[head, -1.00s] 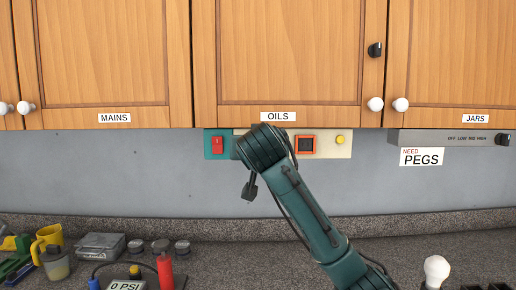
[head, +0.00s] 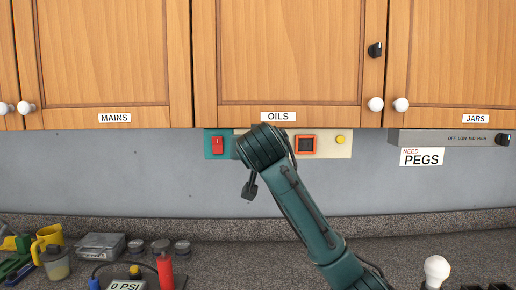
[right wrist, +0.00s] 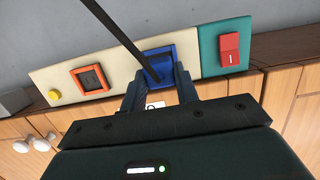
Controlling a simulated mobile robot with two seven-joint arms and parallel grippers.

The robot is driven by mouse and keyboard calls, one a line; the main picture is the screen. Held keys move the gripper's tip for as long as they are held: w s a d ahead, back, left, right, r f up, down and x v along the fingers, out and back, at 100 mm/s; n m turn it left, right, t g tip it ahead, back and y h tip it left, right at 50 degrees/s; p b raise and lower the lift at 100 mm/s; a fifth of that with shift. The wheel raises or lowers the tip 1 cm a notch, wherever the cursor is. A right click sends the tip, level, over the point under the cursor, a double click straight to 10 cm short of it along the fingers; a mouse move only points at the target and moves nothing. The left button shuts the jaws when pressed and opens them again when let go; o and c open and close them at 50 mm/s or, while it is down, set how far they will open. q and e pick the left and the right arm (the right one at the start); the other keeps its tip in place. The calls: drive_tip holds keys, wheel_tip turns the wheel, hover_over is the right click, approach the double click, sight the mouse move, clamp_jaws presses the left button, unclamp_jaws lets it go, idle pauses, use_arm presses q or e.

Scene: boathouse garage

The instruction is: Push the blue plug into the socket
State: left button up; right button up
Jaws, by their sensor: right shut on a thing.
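In the right wrist view, the blue-framed socket (right wrist: 155,50) sits on the cream panel beside the teal section. My right gripper (right wrist: 158,84) is right in front of it, shut on the blue plug (right wrist: 161,68), with a finger on each side. A black cord runs from there to the upper left. Plug and frame overlap in one blue patch, so I cannot tell how deep the plug sits. In the head view my right arm covers the blue socket, the plug and the fingers. My left gripper is in neither current view.
An orange-framed socket (head: 306,145) and a yellow button (head: 340,139) lie right of my arm; a red switch (head: 217,145) lies left. Wooden cabinets (head: 285,60) hang close above the panel. The counter holds a red cylinder (head: 165,272) and a white bulb (head: 437,268).

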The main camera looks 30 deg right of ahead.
drive_tip(key=shift+w+d, duration=0.35)
drive_tip(key=shift+w, duration=0.25)
drive_tip(key=o, duration=1.2)
use_arm(q)
drive_tip(key=shift+w, duration=0.1)
use_arm(e)
drive_tip(key=shift+v, duration=6.55)
